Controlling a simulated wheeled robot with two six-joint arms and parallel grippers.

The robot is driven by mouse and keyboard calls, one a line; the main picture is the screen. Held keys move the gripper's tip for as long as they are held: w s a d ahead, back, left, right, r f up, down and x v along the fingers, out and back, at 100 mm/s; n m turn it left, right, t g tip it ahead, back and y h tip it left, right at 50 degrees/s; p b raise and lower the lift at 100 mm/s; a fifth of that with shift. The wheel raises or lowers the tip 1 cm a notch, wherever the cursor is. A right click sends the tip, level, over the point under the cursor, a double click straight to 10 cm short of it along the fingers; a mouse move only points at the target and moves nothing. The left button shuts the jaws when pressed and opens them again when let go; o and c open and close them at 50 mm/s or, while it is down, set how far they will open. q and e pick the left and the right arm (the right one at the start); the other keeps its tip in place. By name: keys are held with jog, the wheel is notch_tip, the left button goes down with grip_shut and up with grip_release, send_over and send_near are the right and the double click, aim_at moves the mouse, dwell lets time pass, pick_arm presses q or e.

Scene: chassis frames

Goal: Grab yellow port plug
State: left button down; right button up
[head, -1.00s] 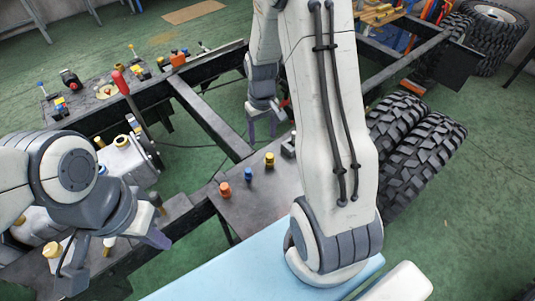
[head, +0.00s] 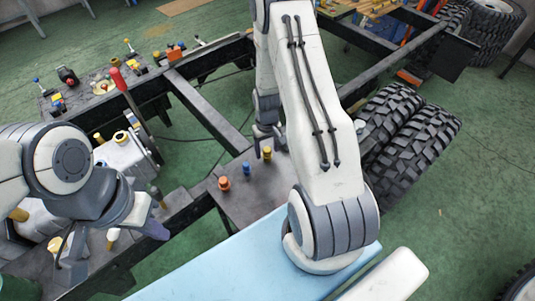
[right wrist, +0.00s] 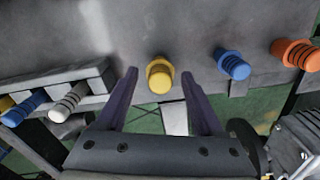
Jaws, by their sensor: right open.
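The yellow port plug (head: 267,153) stands upright on a dark metal plate (head: 245,205) in the head view. In the right wrist view the yellow plug (right wrist: 160,76) lies between my two fingertips in the picture, with a gap on each side. My right gripper (head: 267,138) is open just behind and above the plug, partly hidden by my arm; its fingers also show in the right wrist view (right wrist: 160,74). My left gripper (head: 113,247) hangs at the lower left, its fingers apart, away from the plug.
A blue plug (head: 246,168) and an orange plug (head: 224,184) stand in a row beside the yellow one. A rack (right wrist: 95,84) with several plugs shows left in the right wrist view. Large tyres (head: 415,150) stand right of the frame.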

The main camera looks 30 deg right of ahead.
grip_shut()
dwell(0.3)
